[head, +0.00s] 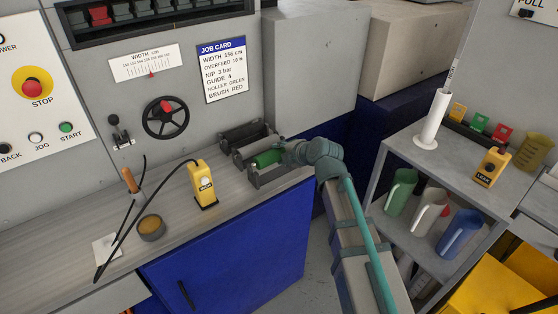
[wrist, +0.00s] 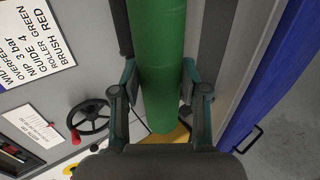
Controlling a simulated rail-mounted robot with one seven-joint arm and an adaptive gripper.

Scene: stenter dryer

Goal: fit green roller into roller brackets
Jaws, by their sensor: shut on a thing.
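The green roller (head: 267,158) lies level at the right end of the counter, low among the roller brackets (head: 266,176). My gripper (head: 288,153) is shut on it from the right side in the head view. In the wrist view my gripper's fingers (wrist: 158,85) are on both sides of the green roller (wrist: 158,45), which runs lengthwise up the picture. The roller's far end and its contact with the brackets are partly hidden, so I cannot tell whether it is seated.
A grey roller (head: 243,139) lies behind the green one. A yellow handheld device (head: 203,184) stands left on the counter (head: 225,215). The job card (head: 222,70) reads roller green. A shelf cart (head: 420,165) with jugs and a white roll (head: 434,118) stands at right.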

